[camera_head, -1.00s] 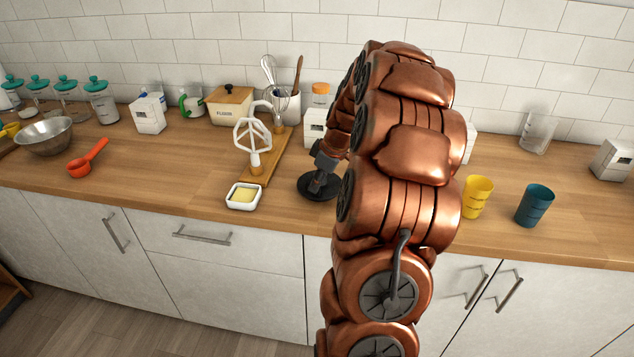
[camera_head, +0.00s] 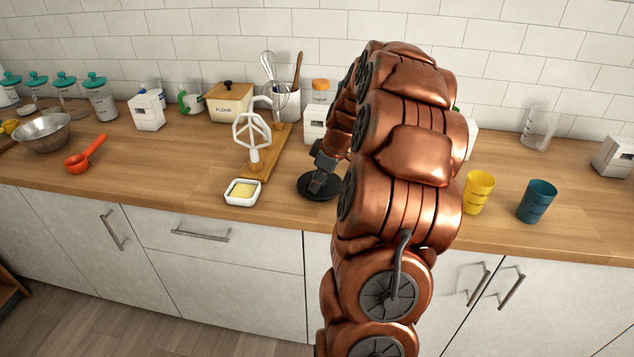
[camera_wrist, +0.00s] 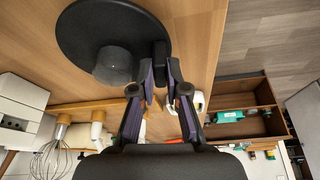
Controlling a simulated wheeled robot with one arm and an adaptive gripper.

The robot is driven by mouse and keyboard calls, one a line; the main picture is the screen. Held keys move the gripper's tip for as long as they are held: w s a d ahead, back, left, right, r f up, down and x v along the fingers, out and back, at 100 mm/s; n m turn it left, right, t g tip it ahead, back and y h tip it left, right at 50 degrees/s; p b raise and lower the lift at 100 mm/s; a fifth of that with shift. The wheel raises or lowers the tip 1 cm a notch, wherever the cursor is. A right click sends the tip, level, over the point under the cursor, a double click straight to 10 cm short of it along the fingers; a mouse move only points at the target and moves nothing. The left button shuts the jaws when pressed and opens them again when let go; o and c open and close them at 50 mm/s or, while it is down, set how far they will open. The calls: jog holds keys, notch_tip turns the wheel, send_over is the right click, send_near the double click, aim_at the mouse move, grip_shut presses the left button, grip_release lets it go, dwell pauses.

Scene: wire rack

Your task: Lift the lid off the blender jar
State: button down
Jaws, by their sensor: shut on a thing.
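A black round disc with a raised round knob, which looks like the lid (camera_head: 313,193), shows left of my copper-coloured arm in the head view. It is large in the wrist view (camera_wrist: 85,35), above or on the wooden counter; I cannot tell which. My gripper (camera_wrist: 160,73) has its two fingers on either side of a dark upright piece beside the knob and is shut on it. In the head view my gripper (camera_head: 322,178) points down at the disc. I cannot make out the blender jar; my arm hides part of the counter.
A butter dish (camera_head: 242,193) and a board with a white beater (camera_head: 252,135) stand left of the disc. A white box (camera_head: 314,124) is behind it. Yellow (camera_head: 479,194) and teal (camera_head: 537,202) cups are right of my arm.

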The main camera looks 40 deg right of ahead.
jog(key=c, duration=1.1)
grip_release()
jog(key=shift+r, duration=0.1)
jog(key=v, duration=1.2)
jog(key=shift+s, duration=0.1)
